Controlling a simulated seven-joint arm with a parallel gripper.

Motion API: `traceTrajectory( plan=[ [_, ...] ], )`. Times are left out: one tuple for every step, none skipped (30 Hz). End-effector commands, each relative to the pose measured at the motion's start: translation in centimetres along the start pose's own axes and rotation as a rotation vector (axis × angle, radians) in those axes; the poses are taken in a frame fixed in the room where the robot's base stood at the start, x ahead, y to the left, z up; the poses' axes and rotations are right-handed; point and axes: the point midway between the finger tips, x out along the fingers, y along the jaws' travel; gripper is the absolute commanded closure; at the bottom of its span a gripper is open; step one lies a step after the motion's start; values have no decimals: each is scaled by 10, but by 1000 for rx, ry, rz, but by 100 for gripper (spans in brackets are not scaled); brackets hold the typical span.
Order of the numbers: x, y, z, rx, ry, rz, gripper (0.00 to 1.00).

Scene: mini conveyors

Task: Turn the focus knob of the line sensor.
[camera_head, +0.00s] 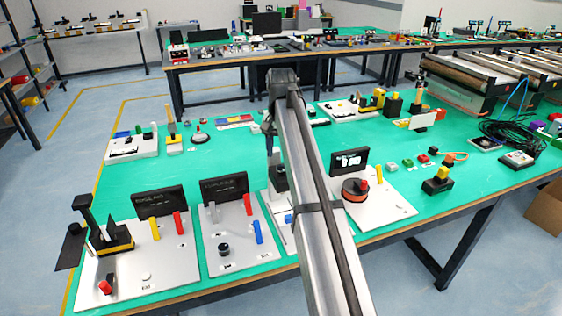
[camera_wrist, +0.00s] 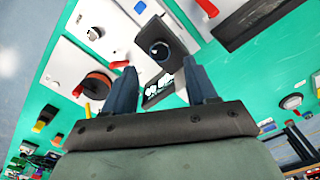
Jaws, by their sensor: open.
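A dark grey block with a round black knob (camera_wrist: 160,50) on its face shows in the wrist view, just ahead of my fingertips. It looks like the line sensor with its focus knob, though no label is readable. In the head view my arm hides most of its panel; part of a grey block (camera_head: 278,180) shows left of the arm. My gripper (camera_wrist: 160,67) is open, its fingers either side of a gap with the knob beyond. Nothing is visibly held. I cannot tell whether a finger touches the block.
A panel with a red-orange dial (camera_head: 355,189) stands to the right. A panel with red and blue levers (camera_head: 229,241) is to the left, beside one with a black stand (camera_head: 100,236). Small colored blocks lie on the right. Green tabletop (camera_head: 330,128) is open behind the panels.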

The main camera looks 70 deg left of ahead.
Motion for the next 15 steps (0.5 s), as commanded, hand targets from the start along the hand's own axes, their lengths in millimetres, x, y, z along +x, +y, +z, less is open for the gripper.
traceTrajectory(
  plan=[
    [-12,-1,-2,0,1,0,43],
    [-17,-1,-2,0,1,0,43],
    [-25,-1,-2,0,2,-1,43],
    [-31,0,-1,0,2,-1,43],
    [-37,-1,-2,0,1,0,43],
    [-43,0,-1,0,1,0,43],
    [-48,0,-1,0,1,0,43],
    [-52,0,-1,0,1,0,43],
    [-58,0,-1,0,1,0,43],
    [-62,0,-1,0,1,0,43],
    [-65,0,-1,0,1,0,43],
    [-69,0,-1,0,0,0,43],
    [-71,0,-1,0,0,0,43],
    [-73,0,-1,0,0,0,43],
    [-76,0,-1,0,0,0,43]
  ],
)
